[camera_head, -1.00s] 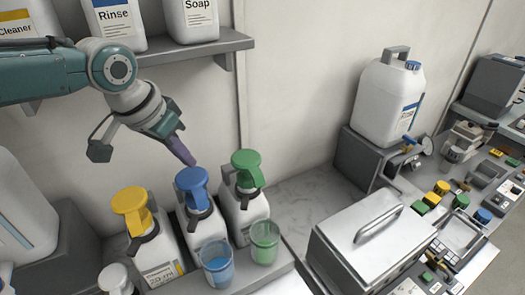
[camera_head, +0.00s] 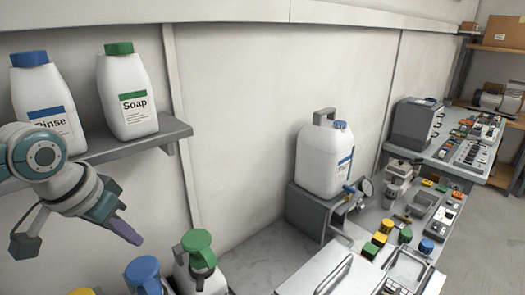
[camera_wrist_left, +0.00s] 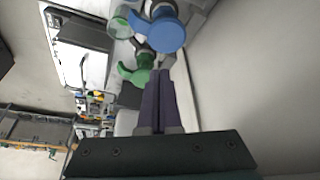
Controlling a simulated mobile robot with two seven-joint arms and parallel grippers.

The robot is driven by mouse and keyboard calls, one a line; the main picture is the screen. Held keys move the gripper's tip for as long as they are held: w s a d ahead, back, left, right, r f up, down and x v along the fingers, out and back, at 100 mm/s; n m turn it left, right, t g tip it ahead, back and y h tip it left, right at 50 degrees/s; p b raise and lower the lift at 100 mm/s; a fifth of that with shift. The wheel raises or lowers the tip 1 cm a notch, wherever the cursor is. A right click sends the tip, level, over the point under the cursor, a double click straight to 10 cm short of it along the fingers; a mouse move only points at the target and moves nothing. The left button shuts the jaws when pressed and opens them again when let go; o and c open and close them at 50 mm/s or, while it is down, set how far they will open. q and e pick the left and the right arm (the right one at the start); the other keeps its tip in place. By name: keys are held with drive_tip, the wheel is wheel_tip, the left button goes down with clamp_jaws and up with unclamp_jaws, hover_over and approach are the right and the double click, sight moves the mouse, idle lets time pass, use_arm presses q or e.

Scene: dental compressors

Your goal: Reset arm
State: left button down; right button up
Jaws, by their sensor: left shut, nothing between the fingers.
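My left gripper (camera_head: 128,232) comes in from the left in the head view and points down to the right, above the pump bottles. Its dark purple fingers are together and empty, as the left wrist view (camera_wrist_left: 160,80) also shows. Below it are a blue-topped pump bottle (camera_head: 143,270) and a green-topped pump bottle (camera_head: 198,250). In the left wrist view, the blue pump head (camera_wrist_left: 166,35) and the green pump head (camera_wrist_left: 135,74) lie beyond the fingertips, apart from them. My right gripper is not in view.
A shelf (camera_head: 110,152) holds the Rinse bottle (camera_head: 48,100) and the Soap bottle (camera_head: 127,95), close to my left arm. A large white jug (camera_head: 323,160) stands on a grey block. A lidded metal box (camera_head: 325,272) is at the front. The wall right of the gripper is clear.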

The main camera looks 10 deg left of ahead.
use_arm(q)
drive_tip(key=s+d+r+m+g+h+p, duration=0.1)
drive_tip(key=s+d+r+m+h+p, duration=0.25)
drive_tip(key=s+d, duration=1.1)
drive_tip(key=s+a+r+n+y+p, duration=0.4)
drive_tip(key=s+a+r+p, duration=0.1)
drive_tip(key=s+r, duration=0.5)
drive_tip(key=shift+s+a+r+p, duration=0.35)
drive_tip(key=shift+s+p, duration=0.15)
drive_tip(key=shift+s, duration=0.2)
drive_tip(key=shift+f, duration=0.1)
